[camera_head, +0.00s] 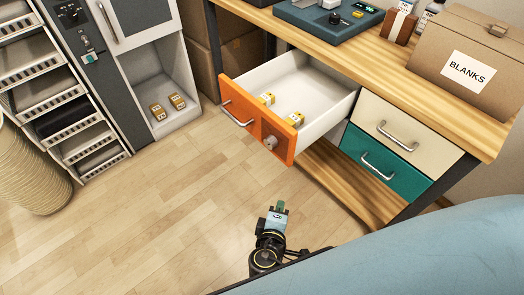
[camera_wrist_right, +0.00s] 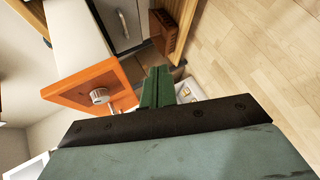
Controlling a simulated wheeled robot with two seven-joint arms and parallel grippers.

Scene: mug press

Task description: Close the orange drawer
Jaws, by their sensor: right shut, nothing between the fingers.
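The orange drawer (camera_head: 262,125) hangs under the wooden workbench and is pulled well out. The orange front (camera_wrist_right: 88,88) also shows in the right wrist view, to the left of the fingers. My right gripper (camera_head: 280,207) is shut and empty, in front of and below the drawer front, apart from it in the head view. Its green fingers (camera_wrist_right: 156,88) show together in the wrist view. My left gripper is not in view.
A cream drawer (camera_head: 385,122) and a teal drawer (camera_head: 380,168) beside it are closed. A cardboard box marked BLANKS (camera_head: 468,70) and a dark device (camera_head: 330,18) stand on the bench. A grey cabinet (camera_head: 160,70) stands at left. The floor before the drawer is clear.

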